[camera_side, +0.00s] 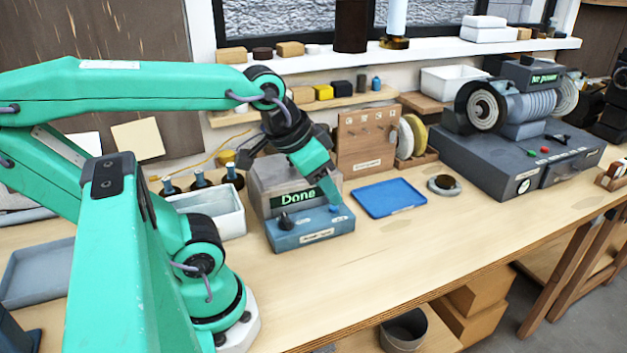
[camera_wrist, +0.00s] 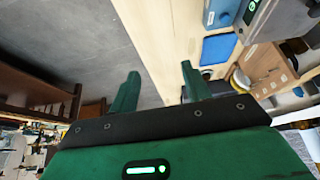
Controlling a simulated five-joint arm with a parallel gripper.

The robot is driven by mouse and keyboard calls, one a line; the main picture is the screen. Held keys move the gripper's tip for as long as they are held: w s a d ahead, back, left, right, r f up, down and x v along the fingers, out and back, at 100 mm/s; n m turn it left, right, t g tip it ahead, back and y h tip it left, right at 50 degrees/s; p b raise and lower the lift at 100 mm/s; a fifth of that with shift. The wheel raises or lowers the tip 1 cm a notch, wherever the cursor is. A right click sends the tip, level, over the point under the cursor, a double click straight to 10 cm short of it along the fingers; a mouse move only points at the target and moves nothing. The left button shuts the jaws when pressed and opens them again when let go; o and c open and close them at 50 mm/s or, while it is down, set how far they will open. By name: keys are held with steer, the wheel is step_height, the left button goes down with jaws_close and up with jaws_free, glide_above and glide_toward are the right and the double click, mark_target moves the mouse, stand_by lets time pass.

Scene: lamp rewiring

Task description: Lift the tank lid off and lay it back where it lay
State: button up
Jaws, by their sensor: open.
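The tank (camera_side: 312,236) is a blue-fronted grey unit on the bench, with a dark knob and a green "Done" display. Its grey top (camera_side: 268,178) looks closed, as if the lid is on it, but my arm partly hides it. A corner of the tank (camera_wrist: 222,12) shows at the top right in the wrist view. My gripper (camera_side: 331,190) is in front of the tank's right side in the side view; whether it touches is unclear. In the wrist view my gripper (camera_wrist: 160,71) has its two green fingers spread, with nothing between them.
A flat blue tray (camera_side: 388,198) lies right of the tank, and also shows in the wrist view (camera_wrist: 217,48). A white bin (camera_side: 222,214) stands left of it. A wooden rack (camera_side: 366,142) stands behind, a grey polishing machine (camera_side: 500,165) at right. The front bench is clear.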

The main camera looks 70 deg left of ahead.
steer(key=w+a+r+n+g, duration=0.1)
steer(key=w+a+n+g, duration=0.1)
steer(key=w+a, duration=0.3)
steer(key=n+g, duration=0.4)
steer(key=n, duration=0.3)
glide_toward(272, 171)
steer(key=w, duration=0.1)
steer(key=w+r, duration=0.1)
steer(key=w, duration=0.3)
steer(key=shift+w+a+r, duration=0.1)
steer(key=shift+a+r, duration=0.15)
steer(key=shift+a, duration=0.05)
steer(key=shift+f, duration=1.3)
steer(key=shift+w+f, duration=0.1)
steer(key=shift+f, duration=2.5)
